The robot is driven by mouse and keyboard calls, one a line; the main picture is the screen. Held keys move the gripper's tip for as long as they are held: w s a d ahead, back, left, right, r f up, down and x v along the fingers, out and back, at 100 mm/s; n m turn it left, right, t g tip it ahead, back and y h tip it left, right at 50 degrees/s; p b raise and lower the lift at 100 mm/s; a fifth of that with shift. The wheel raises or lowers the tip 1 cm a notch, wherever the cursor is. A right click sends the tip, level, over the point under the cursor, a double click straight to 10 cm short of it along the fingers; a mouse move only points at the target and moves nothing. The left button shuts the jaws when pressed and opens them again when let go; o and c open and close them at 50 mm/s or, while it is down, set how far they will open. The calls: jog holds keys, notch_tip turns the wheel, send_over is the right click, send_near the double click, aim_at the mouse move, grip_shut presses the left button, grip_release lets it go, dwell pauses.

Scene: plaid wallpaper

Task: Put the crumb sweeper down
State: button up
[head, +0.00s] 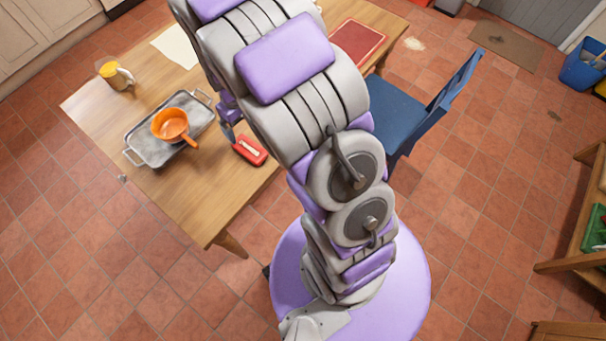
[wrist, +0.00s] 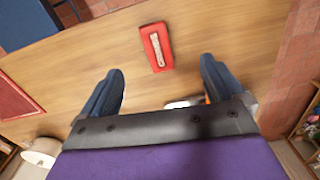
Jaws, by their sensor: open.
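The crumb sweeper, a small red block with a pale strip on top, (head: 250,149) lies on the wooden table (head: 95,98) near its edge, right of the grey tray. It also shows in the wrist view (wrist: 165,58), lying flat on the wood beyond my fingertips. My gripper (wrist: 163,80) is open, its two dark blue fingers wide apart with nothing between them. The sweeper sits ahead of the gap, apart from both fingers. In the head view my arm hides most of the gripper; only a small part shows beside the sweeper.
A grey metal tray (head: 145,147) holds an orange pan (head: 171,124). A yellow-topped mug (head: 116,75), white paper (head: 177,46) and a red board (head: 357,42) also lie on the table. A blue chair (head: 395,112) stands at its right side. Bare wood surrounds the sweeper.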

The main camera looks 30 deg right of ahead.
jog(key=s+r+m, duration=0.1)
jog(key=s+r, duration=0.5)
jog(key=s, duration=0.4)
jog(key=s+r+m+g, duration=0.1)
jog(key=s+r, duration=0.5)
jog(key=s, duration=0.4)
jog(key=s+r, duration=0.6)
jog(key=s, duration=0.3)
jog(key=shift+s+r+m, duration=0.35)
jog(key=shift+s+m, duration=0.05)
jog(key=shift+w+a, duration=0.1)
jog(key=shift+a, duration=0.05)
